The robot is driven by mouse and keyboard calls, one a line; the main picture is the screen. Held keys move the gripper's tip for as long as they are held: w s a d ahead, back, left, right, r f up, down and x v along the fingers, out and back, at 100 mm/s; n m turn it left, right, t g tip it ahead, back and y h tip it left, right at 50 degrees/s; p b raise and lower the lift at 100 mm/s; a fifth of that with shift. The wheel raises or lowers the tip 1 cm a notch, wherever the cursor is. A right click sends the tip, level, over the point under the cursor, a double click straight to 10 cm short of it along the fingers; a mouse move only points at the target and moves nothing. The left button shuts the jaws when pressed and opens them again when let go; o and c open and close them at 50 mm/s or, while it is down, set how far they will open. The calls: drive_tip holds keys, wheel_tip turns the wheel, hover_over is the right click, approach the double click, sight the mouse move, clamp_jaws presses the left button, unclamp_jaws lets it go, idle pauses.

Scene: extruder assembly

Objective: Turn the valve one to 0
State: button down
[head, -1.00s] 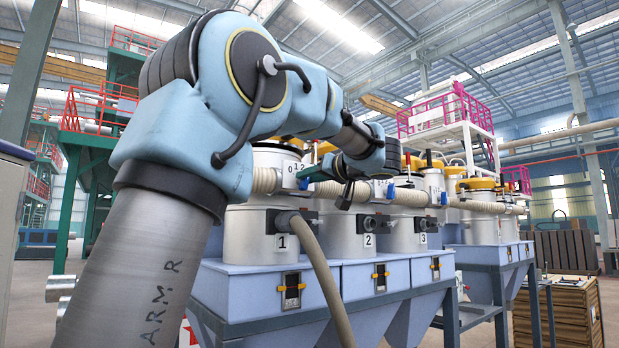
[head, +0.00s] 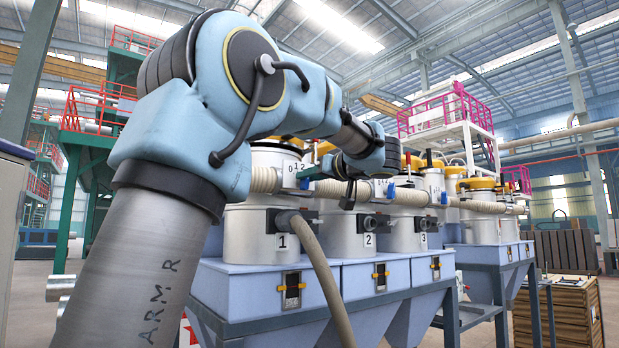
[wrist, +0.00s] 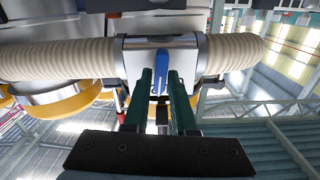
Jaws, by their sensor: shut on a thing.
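Hopper one is the white cylinder (head: 248,232) labelled 1 on the left of the row. Its upper section carries the marks 0, 1, 2 (head: 303,168). In the wrist view, the valve's blue handle (wrist: 175,84) sits on a shiny metal valve block (wrist: 205,55) between two ribbed beige hoses. My gripper (wrist: 163,85) has green fingers on both sides of the blue handle and is shut on it. In the head view my gripper (head: 312,172) reaches the valve from the right. The handle's exact mark is hard to read.
Hoppers two (head: 349,235) and three (head: 406,233) stand to the right in the same row. A beige hose (head: 325,275) hangs in front of hopper one. A wooden crate (head: 560,315) stands at the lower right. Blue bins (head: 265,290) sit below the hoppers.

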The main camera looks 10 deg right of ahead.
drive_tip(key=n+b, duration=0.1)
drive_tip(key=n, duration=0.2)
drive_tip(key=n+b, duration=0.1)
drive_tip(key=n, duration=0.2)
drive_tip(key=n+b, duration=0.1)
drive_tip(key=n, duration=0.3)
drive_tip(key=shift+s+a+f, duration=0.1)
drive_tip(key=shift+a+f, duration=0.1)
drive_tip(key=shift+a, duration=0.05)
drive_tip(key=shift+b, duration=0.3)
drive_tip(key=c, duration=0.8)
unclamp_jaws()
drive_tip(key=shift+c, duration=0.2)
drive_tip(key=shift+s, duration=0.1)
drive_tip(key=b+v, duration=0.2)
drive_tip(key=v, duration=0.8)
drive_tip(key=shift+s+d+b, duration=0.2)
drive_tip(key=shift+s+b, duration=0.1)
